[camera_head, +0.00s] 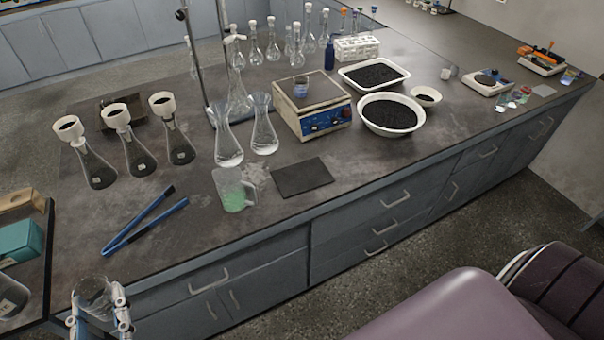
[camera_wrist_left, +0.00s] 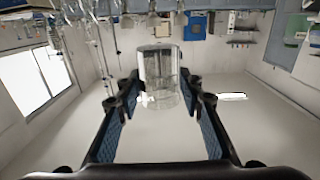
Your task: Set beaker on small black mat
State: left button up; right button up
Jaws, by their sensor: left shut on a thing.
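My left gripper (camera_head: 98,314) is at the lower left of the head view, in front of the bench's front edge. It is shut on a clear glass beaker (camera_head: 94,293), which looks empty. In the left wrist view the beaker (camera_wrist_left: 160,70) sits between the two fingers. The small black mat (camera_head: 302,177) lies flat and bare near the bench's front edge. It is to the right of and beyond my left gripper, well apart from the beaker. My right gripper is in neither view.
Blue tongs (camera_head: 145,220) lie nearer the beaker. A hotplate (camera_head: 312,109) is behind the mat. Bench to the mat's right is clear.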

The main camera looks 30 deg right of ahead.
aim_at(302, 175)
jog(key=i+l+u, duration=0.15)
jog(key=l+u, duration=0.15)
jog(key=l, duration=1.05)
jog(key=l+u, duration=0.3)
jog(key=l, duration=1.05)
